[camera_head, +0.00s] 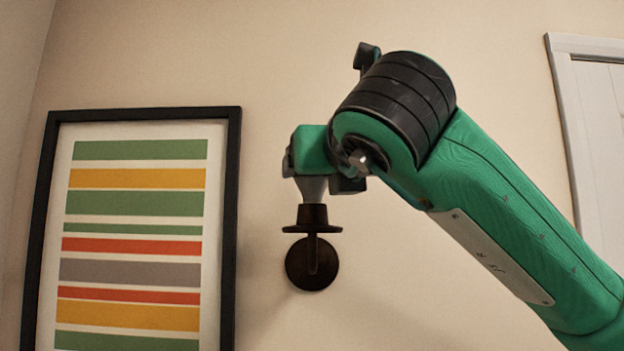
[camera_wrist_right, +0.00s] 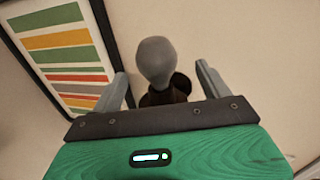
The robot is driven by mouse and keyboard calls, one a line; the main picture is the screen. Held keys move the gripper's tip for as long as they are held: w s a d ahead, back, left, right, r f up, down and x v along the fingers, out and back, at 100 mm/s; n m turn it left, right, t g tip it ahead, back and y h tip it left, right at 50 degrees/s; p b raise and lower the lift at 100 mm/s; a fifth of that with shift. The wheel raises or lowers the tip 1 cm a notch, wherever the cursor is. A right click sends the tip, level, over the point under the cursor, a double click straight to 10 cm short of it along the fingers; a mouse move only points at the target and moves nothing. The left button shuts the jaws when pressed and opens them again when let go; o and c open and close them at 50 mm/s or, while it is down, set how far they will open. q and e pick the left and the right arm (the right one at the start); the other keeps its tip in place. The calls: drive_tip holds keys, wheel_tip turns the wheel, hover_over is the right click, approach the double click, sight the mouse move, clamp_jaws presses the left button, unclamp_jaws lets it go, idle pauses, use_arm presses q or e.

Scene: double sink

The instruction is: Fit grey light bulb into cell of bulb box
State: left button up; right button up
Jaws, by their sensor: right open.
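The grey light bulb (camera_wrist_right: 155,60) stands upright in the dark socket of a wall sconce (camera_head: 312,218). In the head view only the bulb's lower part (camera_head: 313,187) shows; my right gripper hides its top. In the right wrist view my right gripper (camera_wrist_right: 162,70) is open, with one finger on each side of the bulb. Gaps show between the bulb and both fingers. The bulb box is not in view. My left gripper is not in view.
The sconce's round plate (camera_head: 312,263) is fixed to the beige wall. A striped picture in a black frame (camera_head: 233,190) hangs to its left. A white door or window frame (camera_head: 562,100) stands at the far right.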

sight(313, 200)
drive_tip(key=shift+w+a+r+p, duration=0.2)
drive_tip(key=shift+w+a+p, duration=0.1)
drive_tip(key=shift+w+p, duration=0.5)
drive_tip(key=p+x, duration=0.2)
drive_tip(key=x, duration=0.1)
drive_tip(key=shift+w+a, duration=0.1)
drive_tip(key=shift+w+f+p, duration=0.1)
drive_tip(key=shift+w+p, duration=0.2)
drive_tip(key=shift+a, duration=0.1)
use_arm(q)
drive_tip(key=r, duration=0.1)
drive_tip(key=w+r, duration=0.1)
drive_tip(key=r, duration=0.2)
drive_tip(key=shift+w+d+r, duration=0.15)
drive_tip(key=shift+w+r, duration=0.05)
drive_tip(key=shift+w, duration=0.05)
use_arm(e)
drive_tip(key=shift+c, duration=0.2)
drive_tip(key=c, duration=0.8)
